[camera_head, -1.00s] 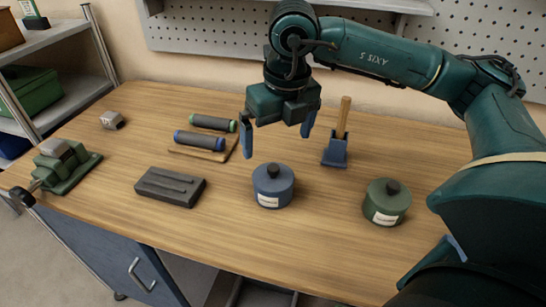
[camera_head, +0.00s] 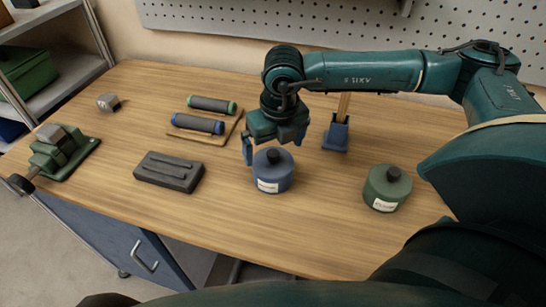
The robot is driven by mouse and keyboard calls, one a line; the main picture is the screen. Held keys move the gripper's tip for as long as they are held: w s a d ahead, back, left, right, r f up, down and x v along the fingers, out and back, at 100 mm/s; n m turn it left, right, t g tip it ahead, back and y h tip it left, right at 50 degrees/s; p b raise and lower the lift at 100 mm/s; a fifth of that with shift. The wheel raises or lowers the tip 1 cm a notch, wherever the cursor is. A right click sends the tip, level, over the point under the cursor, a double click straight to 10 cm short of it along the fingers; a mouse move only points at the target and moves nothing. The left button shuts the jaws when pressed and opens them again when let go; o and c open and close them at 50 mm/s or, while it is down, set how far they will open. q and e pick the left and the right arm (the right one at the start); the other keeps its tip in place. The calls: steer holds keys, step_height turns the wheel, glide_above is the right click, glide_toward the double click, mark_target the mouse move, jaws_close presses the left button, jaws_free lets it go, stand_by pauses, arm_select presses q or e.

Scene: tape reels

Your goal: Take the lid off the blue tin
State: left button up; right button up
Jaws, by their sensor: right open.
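The blue tin (camera_head: 274,184) stands upright on the workbench, with a white label on its front. Its lid (camera_head: 259,160) is on, with a dark round knob (camera_head: 273,155) in the middle. My right gripper (camera_head: 274,146) is open above and just behind the tin, pointing down. One blue finger is at the tin's left rear edge and the other is near its right rear. I cannot tell whether they touch the lid. My left gripper is not in view.
A green tin (camera_head: 387,190) stands to the right. A blue holder (camera_head: 336,137) with a wooden handle is behind. A dark grey block (camera_head: 169,172), two rolls on a wooden board (camera_head: 190,137) and a green vise-like device (camera_head: 62,155) are to the left. The front middle is clear.

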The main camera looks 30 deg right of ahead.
mark_target(271, 163)
steer(key=shift+w+f, duration=0.15)
steer(key=shift+f, duration=0.55)
steer(key=shift+w+f, duration=0.1)
steer(key=shift+f, duration=0.6)
steer(key=shift+c, duration=0.3)
steer(key=c, duration=0.7)
